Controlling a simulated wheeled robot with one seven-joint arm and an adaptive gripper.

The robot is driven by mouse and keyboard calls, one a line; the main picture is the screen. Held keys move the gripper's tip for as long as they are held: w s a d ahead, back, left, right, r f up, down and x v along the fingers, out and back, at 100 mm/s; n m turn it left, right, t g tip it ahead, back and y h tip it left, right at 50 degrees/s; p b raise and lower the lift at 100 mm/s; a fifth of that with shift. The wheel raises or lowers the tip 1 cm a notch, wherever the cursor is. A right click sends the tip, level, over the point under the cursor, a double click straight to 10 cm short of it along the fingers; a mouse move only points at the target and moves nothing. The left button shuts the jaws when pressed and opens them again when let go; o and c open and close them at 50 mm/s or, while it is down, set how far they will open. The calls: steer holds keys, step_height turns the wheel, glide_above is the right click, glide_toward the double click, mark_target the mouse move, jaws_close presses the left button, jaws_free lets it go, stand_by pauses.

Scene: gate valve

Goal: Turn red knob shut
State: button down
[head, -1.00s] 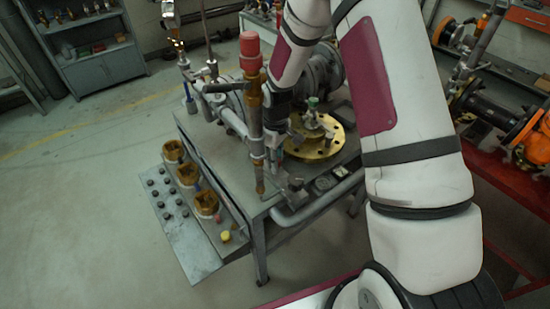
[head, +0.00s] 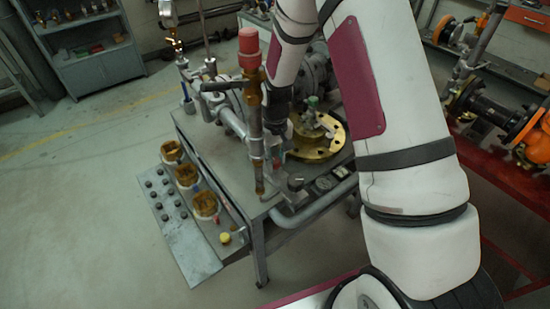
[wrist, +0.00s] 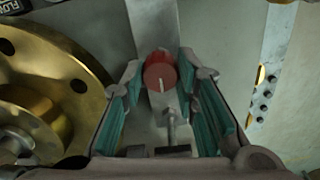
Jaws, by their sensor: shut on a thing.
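The red knob (wrist: 159,71) shows in the wrist view as a short red cylinder with a white line on its face. It sits between the fingertips of my gripper (wrist: 160,75), whose teal-lined fingers are shut on it from both sides. In the head view my gripper (head: 275,112) is down among the piping on the bench, just right of an upright brass pipe. The knob between the fingers is hidden there by the pipe and my arm.
A red-capped brass pipe (head: 250,100) stands close left of my gripper. A gold flange (head: 318,142) lies to its right, also in the wrist view (wrist: 45,85). The grey bench (head: 215,150) carries more pipes and a gauge. Open floor (head: 80,210) lies left.

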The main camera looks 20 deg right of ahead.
mark_target(275, 161)
stand_by(0.3)
steer(key=c, duration=1.2)
jaws_free()
steer(key=shift+c, duration=0.2)
steer(key=shift+r, duration=0.1)
step_height(275, 161, up, 12)
